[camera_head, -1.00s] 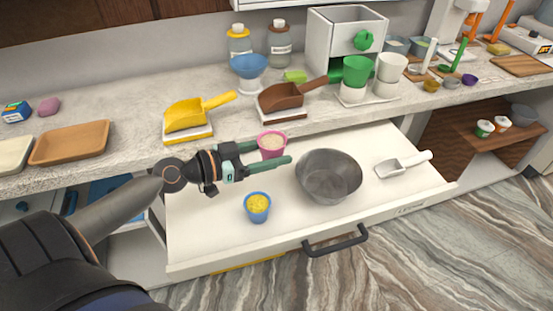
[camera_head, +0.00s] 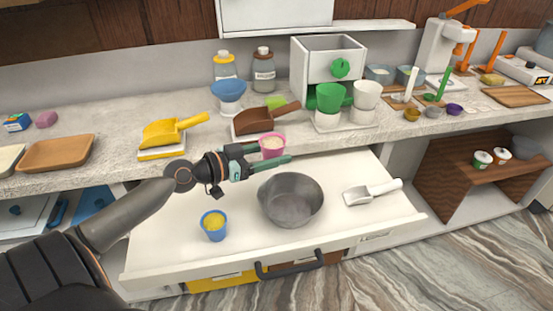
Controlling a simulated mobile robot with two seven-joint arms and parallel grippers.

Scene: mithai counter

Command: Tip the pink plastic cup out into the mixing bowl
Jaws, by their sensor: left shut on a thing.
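The pink plastic cup (camera_head: 272,149) is upright and holds a pale, cream-coloured filling. My left gripper (camera_head: 268,158) is shut on it, with one finger along its near side. The cup is above the back part of the open drawer, near the counter's front edge. The grey metal mixing bowl (camera_head: 290,200) stands in the drawer, in front of the cup and a little to its right. The bowl looks empty. My right gripper is not in view.
A blue cup (camera_head: 214,225) with yellow filling stands left of the bowl in the drawer (camera_head: 340,226). A white scoop (camera_head: 372,192) lies to the right. Yellow (camera_head: 172,134) and brown (camera_head: 265,118) scoops rest on the counter behind.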

